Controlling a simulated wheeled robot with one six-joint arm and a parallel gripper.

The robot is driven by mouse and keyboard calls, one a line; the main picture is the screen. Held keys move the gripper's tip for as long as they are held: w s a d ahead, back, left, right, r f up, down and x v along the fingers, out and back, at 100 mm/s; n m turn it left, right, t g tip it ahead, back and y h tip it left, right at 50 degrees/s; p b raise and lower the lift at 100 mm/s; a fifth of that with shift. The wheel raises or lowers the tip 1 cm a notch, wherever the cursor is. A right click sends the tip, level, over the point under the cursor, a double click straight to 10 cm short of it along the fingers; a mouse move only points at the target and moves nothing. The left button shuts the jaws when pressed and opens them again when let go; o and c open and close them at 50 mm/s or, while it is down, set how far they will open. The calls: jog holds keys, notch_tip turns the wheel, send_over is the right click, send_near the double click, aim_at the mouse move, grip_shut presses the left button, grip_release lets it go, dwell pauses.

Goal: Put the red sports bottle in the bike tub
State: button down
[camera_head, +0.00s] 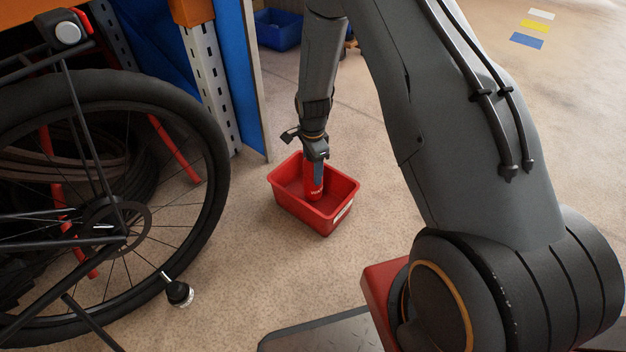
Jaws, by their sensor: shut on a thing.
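The red sports bottle (312,188) is upright, with its lower part inside a red tub (288,210) on the floor. I cannot tell whether its base touches the tub's bottom. My gripper (315,165) points straight down over the tub and is shut on the bottle's upper part. The fingers hide the top of the bottle. The tub has a pale label on its right side. No other thing shows in the tub.
A shelf upright (212,85) and blue panel rise behind the tub. A blue bin (278,30) sits farther back. The floor around the tub is clear.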

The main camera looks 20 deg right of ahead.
aim_at(312, 192)
jog(key=shift+f+b, duration=0.7)
jog(key=shift+f, duration=1.2)
jog(key=c, duration=0.8)
grip_release()
